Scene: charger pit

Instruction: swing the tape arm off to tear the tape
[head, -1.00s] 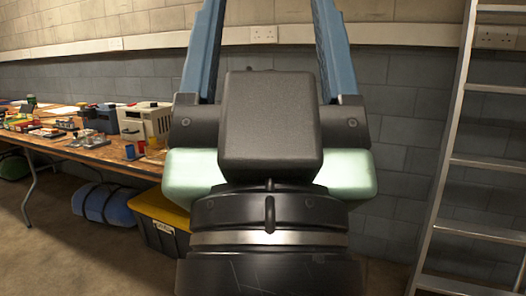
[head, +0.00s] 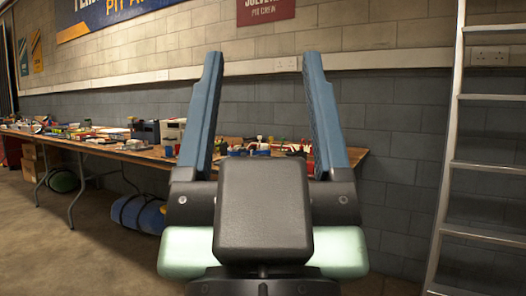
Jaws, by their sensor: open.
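My gripper (head: 262,62) fills the middle of the head view, with its two blue fingers pointing up and spread well apart. It is open and nothing is between the fingers. Behind the gap the cluttered workbench (head: 133,154) and the wall show. I cannot make out a tape arm or a tape among the small items on the bench. The gripper and its body hide part of the bench.
Several small items and a pale box (head: 172,130) stand along the bench by the wall. A blue roll (head: 140,213) lies on the floor below. A metal ladder (head: 447,180) leans at the right. Open floor (head: 60,265) shows at the lower left.

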